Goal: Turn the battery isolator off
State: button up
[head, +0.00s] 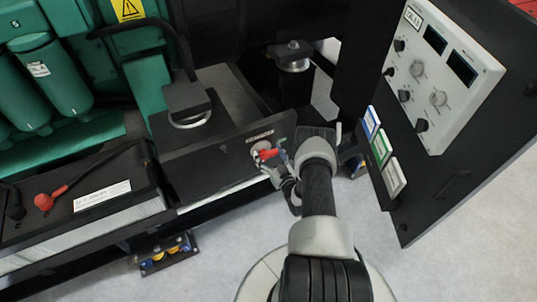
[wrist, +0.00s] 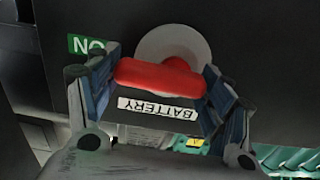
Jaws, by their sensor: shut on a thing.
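The battery isolator has a red handle (wrist: 160,77) on a round grey-white disc (wrist: 173,42), set in a dark panel. In the wrist view the handle lies nearly level, its left end toward the green ON label (wrist: 88,44), which appears upside down. A white BATTERY label (wrist: 158,108) appears upside down below the handle. My gripper (wrist: 160,88) is shut on the red handle, with a finger at each end. In the head view my gripper (head: 272,163) is at the red handle (head: 266,154) on the front of the dark box, partly covering it.
A dark door (head: 440,190) with a grey control panel (head: 440,75) stands open at the right. The green engine (head: 60,85) and a battery with a red terminal cap (head: 43,201) are at the left. Pale floor (head: 215,235) is clear in front.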

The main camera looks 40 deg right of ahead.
jog(key=shift+m, duration=0.4)
jog(key=m, duration=0.3)
jog(key=shift+f+m, duration=0.3)
jog(key=shift+m, duration=0.1)
jog(key=m, duration=0.4)
jog(key=shift+f+m, duration=0.3)
jog(key=m, duration=0.4)
jog(key=shift+a+f, duration=0.25)
jog(key=m, duration=0.4)
jog(key=shift+w+a+f, duration=0.1)
jog(key=shift+a, duration=0.1)
jog(key=shift+m, duration=0.5)
jog(key=o, duration=1.1)
jog(key=shift+c, duration=0.2)
